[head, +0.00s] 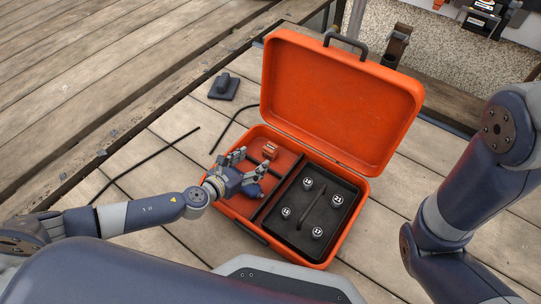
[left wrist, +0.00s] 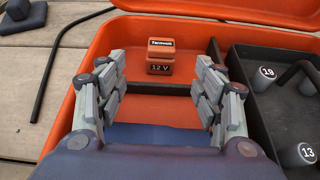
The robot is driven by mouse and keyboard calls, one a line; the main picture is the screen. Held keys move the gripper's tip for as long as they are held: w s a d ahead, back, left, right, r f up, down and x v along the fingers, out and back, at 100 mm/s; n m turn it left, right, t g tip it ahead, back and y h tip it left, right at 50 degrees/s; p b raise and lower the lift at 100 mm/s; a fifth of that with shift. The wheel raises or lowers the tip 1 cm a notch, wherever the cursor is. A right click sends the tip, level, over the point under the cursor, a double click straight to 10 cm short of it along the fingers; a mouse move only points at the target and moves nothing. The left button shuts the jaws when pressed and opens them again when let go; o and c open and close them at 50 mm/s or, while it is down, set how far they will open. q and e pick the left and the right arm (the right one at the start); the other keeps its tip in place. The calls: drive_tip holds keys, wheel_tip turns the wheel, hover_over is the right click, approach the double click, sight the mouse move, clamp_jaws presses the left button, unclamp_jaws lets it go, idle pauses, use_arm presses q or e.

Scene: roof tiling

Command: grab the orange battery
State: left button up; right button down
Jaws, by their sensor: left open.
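The orange battery (head: 270,150) stands in the left compartment of the open orange case (head: 341,98), near its back wall. In the left wrist view the battery (left wrist: 160,57) has a dark band marked "12 V" and sits ahead of my fingers, about midway between them. My left gripper (head: 243,157) is open and empty, over the left compartment and apart from the battery. Its two fingers stand wide apart in the left wrist view (left wrist: 160,88). My right arm shows at the right of the head view, but its gripper is out of sight.
The case's right compartment holds a black tray (head: 345,205) with several numbered sockets (head: 317,232) and a bar. A divider (head: 277,187) separates the compartments. A dark block on a plate (head: 223,86) and a black cable (head: 150,157) lie on the planks.

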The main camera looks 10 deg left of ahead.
sight(268, 150)
use_arm(q)
drive_tip(key=b+x, duration=0.1)
drive_tip(key=x, duration=0.3)
drive_tip(key=shift+w+d+f, duration=0.1)
drive_tip(key=shift+w+f, duration=0.05)
drive_tip(key=shift+w, duration=0.05)
drive_tip(key=shift+r+b+x, duration=0.15)
drive_tip(key=shift+b+x, duration=0.55)
drive_tip(key=shift+x, duration=0.6)
drive_tip(key=shift+r+b+x, duration=0.15)
drive_tip(key=shift+b+x, duration=0.5)
drive_tip(key=shift+x, duration=0.65)
drive_tip(key=shift+d, duration=0.15)
drive_tip(key=shift+w, duration=0.1)
drive_tip(key=c, duration=1.3)
